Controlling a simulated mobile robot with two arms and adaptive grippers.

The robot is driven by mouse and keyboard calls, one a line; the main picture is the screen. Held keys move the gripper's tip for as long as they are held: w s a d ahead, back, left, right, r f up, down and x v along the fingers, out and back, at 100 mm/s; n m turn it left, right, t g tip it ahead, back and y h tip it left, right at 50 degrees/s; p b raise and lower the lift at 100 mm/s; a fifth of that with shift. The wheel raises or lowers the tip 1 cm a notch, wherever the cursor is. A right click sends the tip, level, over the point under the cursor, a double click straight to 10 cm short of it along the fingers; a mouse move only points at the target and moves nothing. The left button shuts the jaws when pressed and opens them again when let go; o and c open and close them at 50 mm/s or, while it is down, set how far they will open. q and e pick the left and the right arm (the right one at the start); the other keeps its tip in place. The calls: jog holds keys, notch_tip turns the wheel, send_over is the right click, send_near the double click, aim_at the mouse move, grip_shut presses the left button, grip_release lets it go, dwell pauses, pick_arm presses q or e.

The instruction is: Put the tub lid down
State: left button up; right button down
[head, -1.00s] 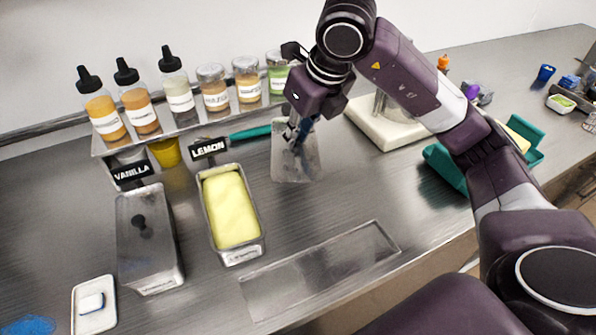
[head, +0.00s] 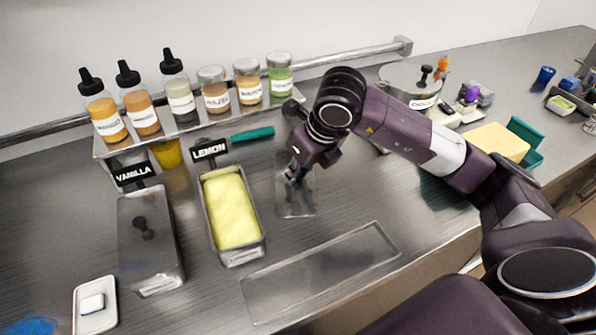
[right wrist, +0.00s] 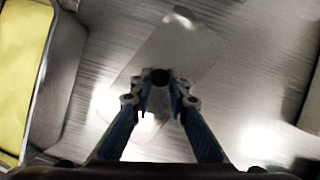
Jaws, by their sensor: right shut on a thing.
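The tub lid (head: 297,203) is a flat, shiny metal plate with a dark knob (right wrist: 160,76). My right gripper (head: 292,177) is shut on the knob. The lid is level, just right of the open lemon tub (head: 257,247), which holds yellow ice cream. In the right wrist view the lid (right wrist: 180,48) lies beneath my fingers. I cannot tell whether it touches the counter or hangs slightly above it. My left gripper is not in view.
The vanilla tub (head: 136,250) has its lid on, at the left. A rectangular inset panel (head: 320,272) lies in front of the lid. A teal-handled tool (head: 252,133) and a shelf of bottles and jars (head: 215,92) stand behind. The counter right of the lemon tub is mostly bare.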

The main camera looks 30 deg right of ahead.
jog(key=shift+f, duration=0.2)
jog(key=c, duration=1.8)
grip_release()
jog(key=shift+c, duration=0.2)
jog(key=shift+r, duration=0.15)
jog(key=shift+r, duration=0.25)
jog(key=v, duration=1.1)
jog(key=shift+s+r, duration=0.15)
jog(key=shift+r, duration=0.2)
